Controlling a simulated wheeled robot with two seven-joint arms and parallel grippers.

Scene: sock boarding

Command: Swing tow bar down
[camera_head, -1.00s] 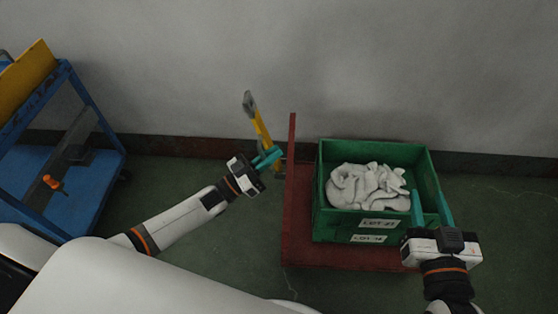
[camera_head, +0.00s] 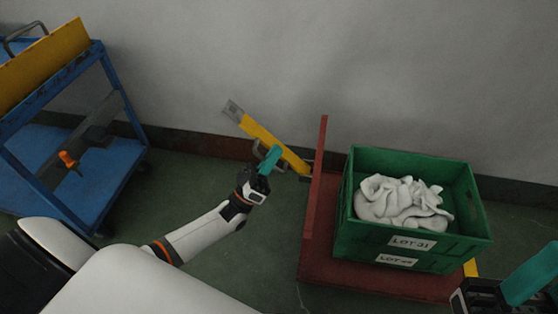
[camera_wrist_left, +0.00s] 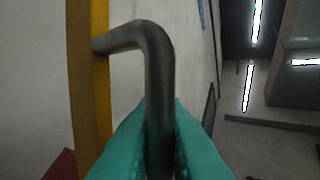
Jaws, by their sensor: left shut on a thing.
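The yellow tow bar (camera_head: 262,133) has a grey end (camera_head: 232,110) and leans up and to the left from the left side of the red cart (camera_head: 312,205). In the left wrist view the yellow bar (camera_wrist_left: 90,80) carries a dark bent handle (camera_wrist_left: 150,40). My left gripper (camera_head: 270,158) has its teal fingers shut on this handle; they also show in the wrist view (camera_wrist_left: 160,150). My right gripper (camera_head: 515,290) is at the lower right, beside the crate and cut by the picture edge. Only one teal finger shows clearly.
A green crate (camera_head: 350,215) of white socks (camera_head: 400,203) stands on the red cart. A blue trolley (camera_head: 110,165) with a yellow panel and an orange knob stands at the left. A wall runs behind. Green floor (camera_head: 190,175) is free between trolley and cart.

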